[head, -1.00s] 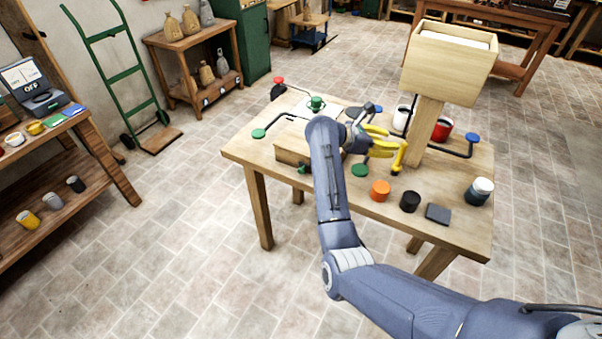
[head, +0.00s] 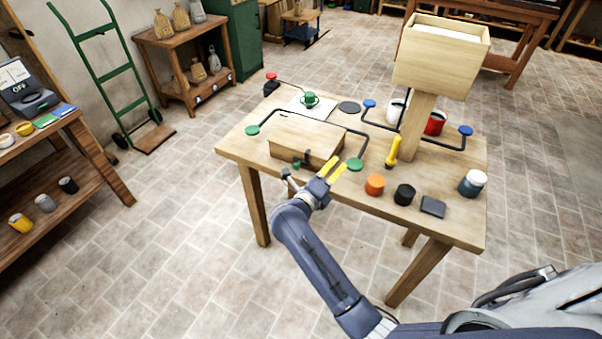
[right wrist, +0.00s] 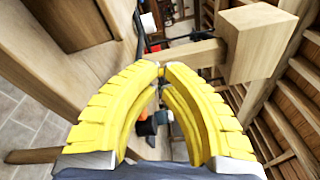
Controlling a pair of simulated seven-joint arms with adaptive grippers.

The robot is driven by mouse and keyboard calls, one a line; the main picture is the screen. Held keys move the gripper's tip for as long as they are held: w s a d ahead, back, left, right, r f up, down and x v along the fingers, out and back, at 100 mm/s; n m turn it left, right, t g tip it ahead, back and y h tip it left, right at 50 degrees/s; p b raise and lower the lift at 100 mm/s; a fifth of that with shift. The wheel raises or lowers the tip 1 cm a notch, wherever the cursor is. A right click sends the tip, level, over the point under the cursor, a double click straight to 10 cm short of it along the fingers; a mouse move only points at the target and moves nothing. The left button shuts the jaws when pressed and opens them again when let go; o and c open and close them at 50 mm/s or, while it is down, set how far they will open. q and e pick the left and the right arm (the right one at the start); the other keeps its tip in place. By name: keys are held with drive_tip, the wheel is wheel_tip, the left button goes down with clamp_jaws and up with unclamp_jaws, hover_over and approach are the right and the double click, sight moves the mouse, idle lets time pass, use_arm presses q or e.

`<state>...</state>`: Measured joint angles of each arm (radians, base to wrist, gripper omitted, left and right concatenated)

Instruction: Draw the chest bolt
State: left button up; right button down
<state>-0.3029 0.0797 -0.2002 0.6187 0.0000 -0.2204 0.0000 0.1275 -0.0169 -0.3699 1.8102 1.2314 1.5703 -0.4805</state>
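The chest (head: 296,138) is a low light-wood box near the left front of the table. A small dark fitting (head: 308,154) and a green knob (head: 296,163) show at its front face; I take these as the bolt, too small to make out fully. My right gripper (head: 340,162) has yellow fingers beside the chest's front right corner, apart from the knob. In the right wrist view the fingertips (right wrist: 162,67) come together with nothing seen between them. My left gripper is not in view.
A green-ended crank (head: 354,164) sits close to my right gripper. A yellow handle (head: 393,150), a wooden post with a box (head: 440,60), orange (head: 375,184) and black (head: 404,194) pots stand to the right. Floor is clear in front.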

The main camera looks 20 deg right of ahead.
sight(297, 165)
drive_tip(key=s+a+f+n+t+y, duration=0.1)
drive_tip(key=s+a+f+n, duration=0.1)
drive_tip(key=a+f+n, duration=0.1)
drive_tip(key=s+a+f+n+t+y, duration=0.1)
drive_tip(key=s+a+f+n+y, duration=0.1)
drive_tip(key=a+n, duration=0.3)
drive_tip(key=a+f, duration=0.1)
drive_tip(key=a, duration=0.2)
drive_tip(key=shift+s+a+t, duration=0.2)
drive_tip(key=shift+s+t, duration=0.1)
drive_tip(key=shift+s, duration=0.05)
drive_tip(key=shift+w, duration=0.1)
drive_tip(key=x, duration=1)
drive_tip(key=shift+r, duration=0.1)
drive_tip(key=shift+w+a+f, duration=0.2)
drive_tip(key=shift+w+a, duration=0.4)
drive_tip(key=shift+w, duration=0.2)
drive_tip(key=shift+w+a+f, duration=0.15)
drive_tip(key=shift+w+a, duration=0.45)
drive_tip(key=shift+w, duration=0.15)
